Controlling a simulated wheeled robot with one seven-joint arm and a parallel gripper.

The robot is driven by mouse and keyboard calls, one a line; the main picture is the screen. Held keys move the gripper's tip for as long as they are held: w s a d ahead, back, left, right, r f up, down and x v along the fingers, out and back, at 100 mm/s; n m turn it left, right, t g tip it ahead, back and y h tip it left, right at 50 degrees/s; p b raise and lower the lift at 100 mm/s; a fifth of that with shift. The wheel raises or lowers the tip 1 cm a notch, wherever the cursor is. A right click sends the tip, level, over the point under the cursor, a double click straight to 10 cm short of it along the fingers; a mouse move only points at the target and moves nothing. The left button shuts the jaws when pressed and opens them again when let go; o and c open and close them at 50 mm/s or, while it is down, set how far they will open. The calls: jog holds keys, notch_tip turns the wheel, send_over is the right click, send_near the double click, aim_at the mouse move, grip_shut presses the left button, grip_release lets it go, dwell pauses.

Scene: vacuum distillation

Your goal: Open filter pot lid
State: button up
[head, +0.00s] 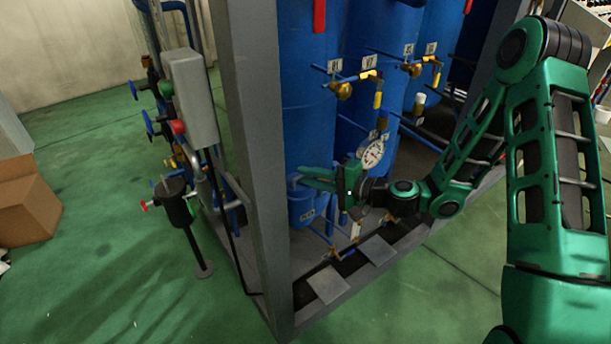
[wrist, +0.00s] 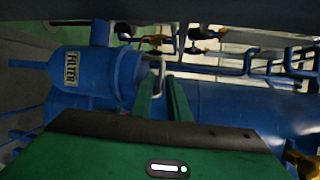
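The filter pot (wrist: 72,90) is a blue cylinder with a white FILTER label, lying sideways in the wrist view. In the head view, a blue pot (head: 301,205) with a small label stands low inside the frame, behind the grey post. Its lid end (wrist: 130,75) is nearest my fingers in the wrist view, with a pale bent handle (wrist: 158,65) on it. My gripper (head: 302,178) reaches left over the pot's top. Its two green fingers (wrist: 163,80) are apart, with the handle at their tips. I cannot tell if they touch it.
A grey post (head: 255,150) stands close in front of the pot. A pressure gauge (head: 372,153), brass valves and thin blue pipes crowd the space around my wrist. Large blue tanks (head: 310,75) stand behind. Open green floor (head: 110,260) lies left, with a cardboard box (head: 28,205).

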jog(key=shift+x, duration=0.9)
grip_shut()
jog(key=shift+d+f, duration=0.1)
dwell(0.8)
